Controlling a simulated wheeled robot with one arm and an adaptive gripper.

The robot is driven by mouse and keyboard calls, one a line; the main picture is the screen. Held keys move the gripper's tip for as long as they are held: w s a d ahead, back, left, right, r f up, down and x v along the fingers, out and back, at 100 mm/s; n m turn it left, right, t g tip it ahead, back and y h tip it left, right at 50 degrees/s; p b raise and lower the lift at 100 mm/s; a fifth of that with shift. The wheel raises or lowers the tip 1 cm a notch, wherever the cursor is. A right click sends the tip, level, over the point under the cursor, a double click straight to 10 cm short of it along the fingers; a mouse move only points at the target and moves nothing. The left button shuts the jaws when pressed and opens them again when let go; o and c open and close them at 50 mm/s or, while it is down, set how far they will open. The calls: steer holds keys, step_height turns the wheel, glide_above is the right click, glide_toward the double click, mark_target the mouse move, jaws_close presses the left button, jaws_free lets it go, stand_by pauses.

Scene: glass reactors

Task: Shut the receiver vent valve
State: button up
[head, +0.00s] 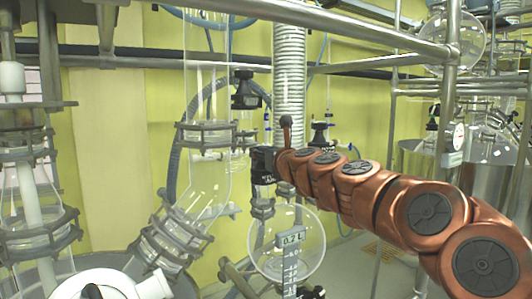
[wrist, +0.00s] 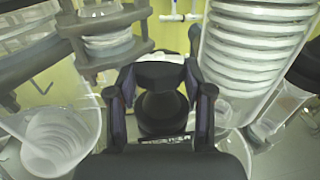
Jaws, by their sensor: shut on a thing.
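My gripper (head: 264,162) is at the end of the copper-coloured arm, just above the round glass receiver (head: 312,240) in the head view. In the wrist view my gripper (wrist: 160,92) has its two dark fingers on either side of a black valve knob (wrist: 163,106), closed on it. The knob, which I take for the receiver vent valve, has a wide dark top with a pale patch. In the head view the gripper hides most of it, so its turn position cannot be told.
A ribbed glass coil column (head: 289,75) stands right behind the gripper. Other black valve knobs are close by, at upper left (head: 245,88) and right (head: 320,133). A steel rail (head: 330,27) crosses above. Clamped glass flanges (head: 172,240) stand to the left.

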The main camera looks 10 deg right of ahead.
steer(key=shift+a+m+h+b, duration=0.2)
steer(key=shift+m+h, duration=0.45)
steer(key=shift+h, duration=0.35)
steer(key=shift+a+m+h+b, duration=0.2)
steer(key=shift+m+h, duration=0.45)
steer(key=shift+h, duration=0.35)
steer(key=shift+a+m+h+b, duration=0.1)
steer(key=shift+m+h+b, duration=0.7)
steer(key=shift+m+h, duration=1.1)
steer(key=shift+w+f+m+g+h+b, duration=0.1)
steer(key=shift+m+g+h+b, duration=0.55)
steer(key=shift+h, duration=1.35)
steer(key=shift+m+g+h, duration=0.45)
steer(key=shift+g+h, duration=0.1)
steer(key=shift+h, duration=0.05)
steer(key=shift+a, duration=0.1)
steer(key=shift+m+g+h, duration=0.3)
steer(key=shift+m+h, duration=0.2)
steer(key=shift+r+g+h, duration=0.25)
steer(key=shift+g+h, duration=0.05)
steer(key=shift+h, duration=0.1)
steer(key=o, duration=0.9)
steer(key=shift+f, duration=0.1)
